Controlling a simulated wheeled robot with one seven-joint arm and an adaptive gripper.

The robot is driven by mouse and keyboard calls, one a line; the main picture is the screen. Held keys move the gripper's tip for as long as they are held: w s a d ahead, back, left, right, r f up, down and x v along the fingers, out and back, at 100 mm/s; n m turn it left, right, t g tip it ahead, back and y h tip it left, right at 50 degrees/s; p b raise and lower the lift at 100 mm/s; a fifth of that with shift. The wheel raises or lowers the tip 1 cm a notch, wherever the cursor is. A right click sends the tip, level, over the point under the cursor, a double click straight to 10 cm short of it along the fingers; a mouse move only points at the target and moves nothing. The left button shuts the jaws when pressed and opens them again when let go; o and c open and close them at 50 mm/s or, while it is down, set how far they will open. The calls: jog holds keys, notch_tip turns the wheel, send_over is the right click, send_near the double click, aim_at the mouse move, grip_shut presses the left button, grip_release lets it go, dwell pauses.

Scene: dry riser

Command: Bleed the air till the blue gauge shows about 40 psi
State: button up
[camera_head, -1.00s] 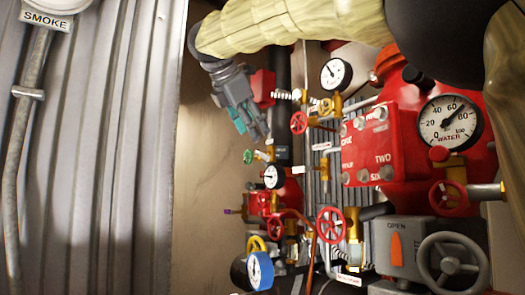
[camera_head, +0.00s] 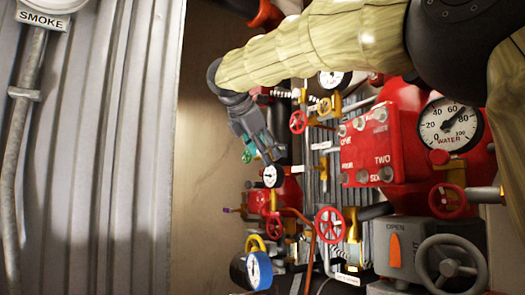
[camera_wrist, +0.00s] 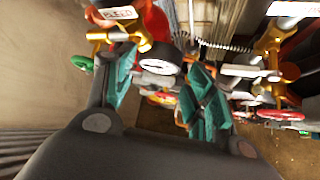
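The blue-rimmed gauge (camera_head: 258,270) is low on the panel in the head view, with a white face turned sideways; its needle is too small to read. A tag that seems to read BLEED (camera_wrist: 118,13) hangs at a brass valve (camera_wrist: 122,35) at the upper left of the wrist view. A green handwheel (camera_wrist: 82,63) is just left of my left finger there. It also shows in the head view (camera_head: 247,157), partly behind my gripper (camera_head: 260,148). My gripper's teal fingers are spread apart in the wrist view (camera_wrist: 160,95), with nothing held between them.
A small white-faced gauge (camera_head: 272,176) is just below my fingertips. Red handwheels (camera_head: 329,224) and a yellow ring (camera_head: 255,243) crowd the panel. The big red valve body with the water gauge (camera_head: 450,124) is at the right. A bare wall strip (camera_head: 205,200) is left.

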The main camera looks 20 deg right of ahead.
jog(key=c, duration=0.9)
jog(key=shift+f, duration=0.1)
jog(key=shift+f+t, duration=0.15)
jog(key=shift+t, duration=0.15)
jog(key=o, duration=1)
jog(key=shift+a, duration=0.1)
jog(key=v, duration=1.2)
